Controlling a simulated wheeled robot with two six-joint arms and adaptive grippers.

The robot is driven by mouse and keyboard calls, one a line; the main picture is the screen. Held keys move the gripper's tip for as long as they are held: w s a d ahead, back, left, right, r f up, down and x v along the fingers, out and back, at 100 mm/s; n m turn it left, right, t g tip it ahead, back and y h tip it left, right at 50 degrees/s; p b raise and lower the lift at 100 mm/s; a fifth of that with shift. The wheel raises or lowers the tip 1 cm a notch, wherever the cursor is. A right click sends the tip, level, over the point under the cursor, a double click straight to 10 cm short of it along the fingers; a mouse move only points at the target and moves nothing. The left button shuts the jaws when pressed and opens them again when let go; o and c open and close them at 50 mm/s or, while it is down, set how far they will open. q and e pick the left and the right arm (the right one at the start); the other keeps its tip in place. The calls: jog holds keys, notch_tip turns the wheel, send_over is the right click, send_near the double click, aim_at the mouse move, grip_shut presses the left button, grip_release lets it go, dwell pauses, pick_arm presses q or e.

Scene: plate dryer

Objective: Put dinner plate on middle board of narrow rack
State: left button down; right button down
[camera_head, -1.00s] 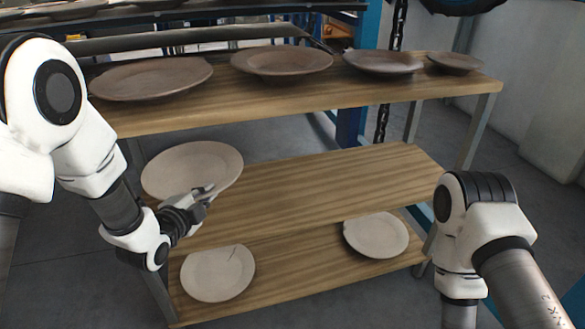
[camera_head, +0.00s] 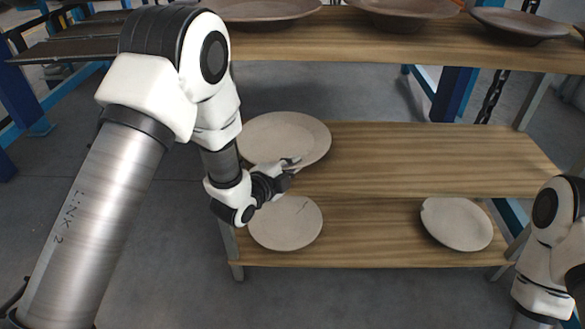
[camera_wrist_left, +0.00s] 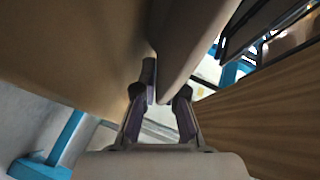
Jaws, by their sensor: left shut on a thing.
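The dinner plate (camera_head: 285,136), round and pale brown, is at the left end of the middle board (camera_head: 420,160) of the rack. It looks roughly level; I cannot tell whether it rests on the board or hangs just above it. My left gripper (camera_head: 289,164) is shut on its near rim. In the left wrist view the fingers (camera_wrist_left: 165,98) close around a thin edge of the plate (camera_wrist_left: 190,45). My right gripper is out of view; only part of that arm shows at lower right.
Two pale plates lie on the bottom board, one at left (camera_head: 286,224) and one at right (camera_head: 457,224). Several brown plates, such as one (camera_head: 405,10), stand on the top board (camera_head: 320,47). The middle board is bare right of the held plate.

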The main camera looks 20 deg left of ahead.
pick_arm(q)
jog(key=c, duration=1.5)
grip_release()
jog(key=shift+c, duration=0.2)
